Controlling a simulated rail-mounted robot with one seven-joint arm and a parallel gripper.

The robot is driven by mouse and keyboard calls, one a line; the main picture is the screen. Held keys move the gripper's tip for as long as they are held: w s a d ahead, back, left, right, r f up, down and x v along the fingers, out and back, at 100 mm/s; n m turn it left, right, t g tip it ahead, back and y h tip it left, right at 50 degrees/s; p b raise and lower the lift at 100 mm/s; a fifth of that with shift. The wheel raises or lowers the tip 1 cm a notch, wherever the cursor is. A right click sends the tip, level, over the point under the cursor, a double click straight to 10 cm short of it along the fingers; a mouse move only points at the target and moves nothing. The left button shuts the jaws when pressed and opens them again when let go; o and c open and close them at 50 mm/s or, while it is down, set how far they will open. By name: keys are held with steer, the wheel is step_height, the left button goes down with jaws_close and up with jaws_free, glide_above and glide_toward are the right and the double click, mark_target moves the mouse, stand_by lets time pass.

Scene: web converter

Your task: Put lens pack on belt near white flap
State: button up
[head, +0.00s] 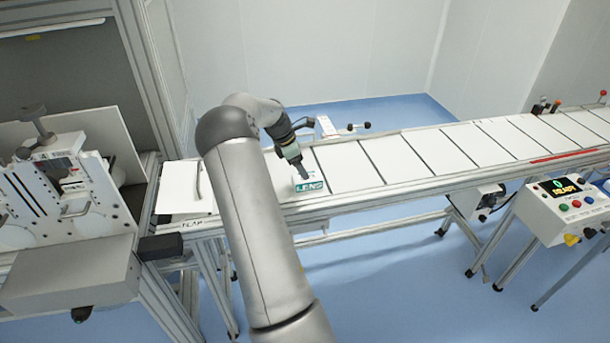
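The lens pack (310,187) is a small white and green box marked "LENS". It is at the front part of the conveyor belt (350,167), towards the belt's left end. My gripper (304,174) points down right at the top of the pack. The fingers are too small to tell whether they are open or shut on it. I cannot tell whether the pack rests on the belt or is held just above it.
The belt runs off to the right in white sections split by dark bars. A control box (560,205) with a display and coloured buttons stands at the front right. A white machine (60,190) stands at the left. The belt right of the pack is clear.

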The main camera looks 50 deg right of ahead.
steer(key=v, duration=0.7)
steer(key=s+a+r+m+t+y, duration=0.1)
steer(key=a+r+m, duration=0.15)
steer(key=a, duration=0.55)
steer(key=s+a+r+m+t+y, duration=0.1)
steer(key=a+r+m, duration=0.15)
steer(key=a, duration=0.65)
steer(key=s+a+r+m+t+y, duration=0.15)
steer(key=s+a, duration=0.35)
steer(key=a, duration=0.8)
steer(key=s+a+f+m, duration=0.2)
steer(key=s+a+m, duration=0.2)
steer(key=s+a, duration=1.1)
steer(key=shift+s+f+b, duration=0.2)
steer(key=shift+s+b, duration=0.25)
steer(key=shift+s, duration=0.1)
steer(key=shift+a, duration=0.1)
